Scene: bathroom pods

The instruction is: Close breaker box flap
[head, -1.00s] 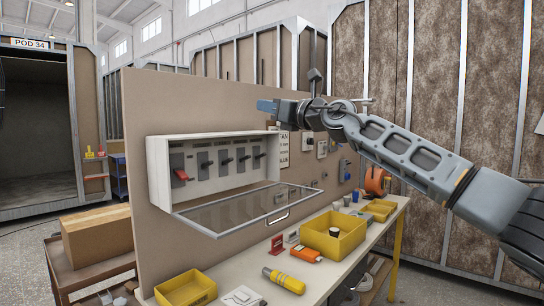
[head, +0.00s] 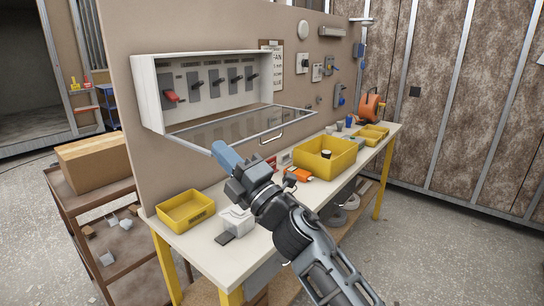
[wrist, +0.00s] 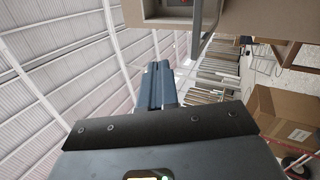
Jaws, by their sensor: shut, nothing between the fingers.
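The breaker box (head: 150,95) is a white case on the brown panel, with a row of switches inside, one of them red. Its flap (head: 285,125), a clear pane in a grey frame with a handle, hangs open from the lower edge, sticking out roughly level. My gripper (head: 220,150) is shut and empty, at the flap's front left corner; I cannot tell if it touches. In the wrist view my blue fingers (wrist: 155,85) are together, pointing up past a grey frame edge (wrist: 196,28), which looks like the flap's, beside part of the box (wrist: 165,12).
The workbench (head: 190,234) below holds yellow bins (head: 186,210) (head: 325,157), a white block (head: 237,219) and an orange tool. A cart with a cardboard box (head: 92,160) stands at the left. Switches and a paper sheet are on the panel to the right. Floor at the right is clear.

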